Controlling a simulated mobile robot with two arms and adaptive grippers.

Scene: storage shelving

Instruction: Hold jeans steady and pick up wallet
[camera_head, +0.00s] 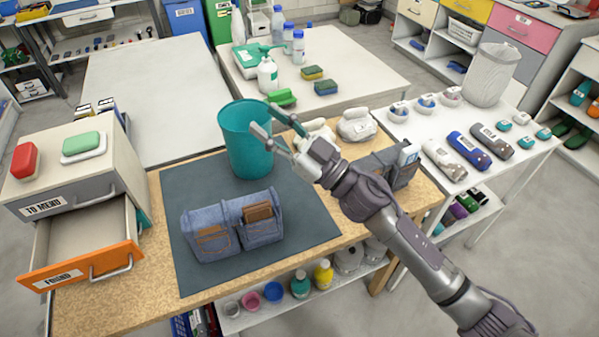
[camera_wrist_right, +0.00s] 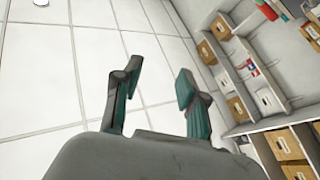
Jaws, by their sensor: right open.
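Folded blue jeans (camera_head: 205,240) sit on the dark mat (camera_head: 190,280), with their two pockets facing the front. A brown wallet (camera_head: 258,212) sticks up out of the right pocket. My right gripper (camera_head: 264,117) is raised above and behind the jeans, in front of the teal bin in the picture. It is open and touches neither the jeans nor the wallet. In the right wrist view its two fingers (camera_wrist_right: 158,72) are apart with nothing between them. My left gripper is not in view.
The teal bin (camera_head: 248,150) stands on the mat behind the jeans. An open orange-fronted drawer (camera_head: 85,262) juts out at the left. A grey boxy item (camera_head: 395,165) stands to the right. The mat around the jeans is clear.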

